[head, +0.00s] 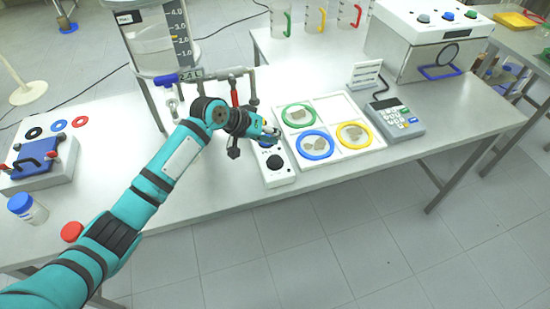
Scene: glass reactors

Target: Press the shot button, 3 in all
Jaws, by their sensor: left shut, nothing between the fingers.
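A narrow white control box (278,179) stands near the table's front edge, with a dark round control (274,162) on its top. My left gripper (269,139) is shut and empty, over the back end of this box. A bit of blue shows right by the fingertips. The gripper covers the back of the box, so I cannot tell whether it touches a button. My right gripper is not in view.
A glass reactor (152,40) with a volume scale stands behind my left arm. A white tray (352,104) with green, blue and yellow rings lies right of the box. A grey keypad device (394,119) stands farther right. A jar with a blue lid (20,203) stands at left.

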